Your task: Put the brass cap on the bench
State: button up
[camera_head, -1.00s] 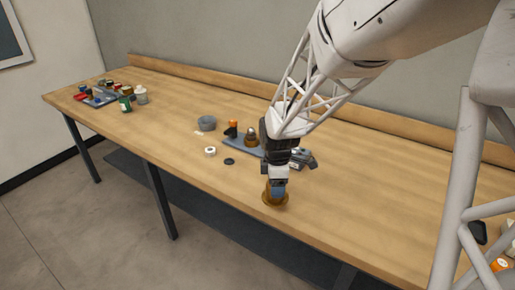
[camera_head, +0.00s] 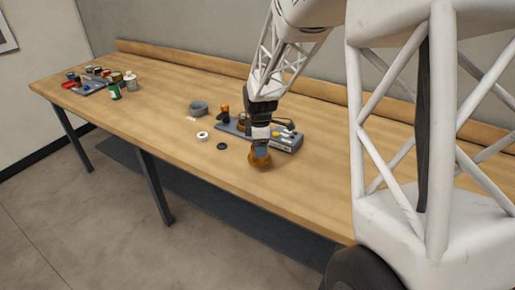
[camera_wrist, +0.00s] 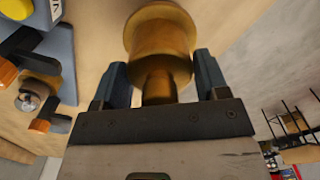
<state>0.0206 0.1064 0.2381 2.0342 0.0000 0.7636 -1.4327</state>
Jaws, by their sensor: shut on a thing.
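The brass cap (camera_head: 260,161) is a round, flanged piece with a narrower stem. My gripper (camera_head: 261,149) points down and is shut on it, over the front part of the bench (camera_head: 310,195). In the wrist view the cap (camera_wrist: 160,40) sits between the two fingers of my gripper (camera_wrist: 162,75), with its stem towards the palm and its wide flange away from it. I cannot tell whether the cap touches the bench or hangs just above it.
A grey-blue tray (camera_head: 233,129) with an orange-topped part and a grey device (camera_head: 284,138) lies just behind my gripper. A white ring (camera_head: 202,136), dark disc (camera_head: 221,146) and grey bowl (camera_head: 198,107) are to the left. The bench's front right is clear.

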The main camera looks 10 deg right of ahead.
jog(key=shift+w+f, duration=0.15)
jog(key=shift+w, duration=1.5)
jog(key=shift+f, duration=1.7)
jog(key=shift+f, duration=0.15)
jog(key=o, duration=1.1)
notch_tip(320, 180, up, 12)
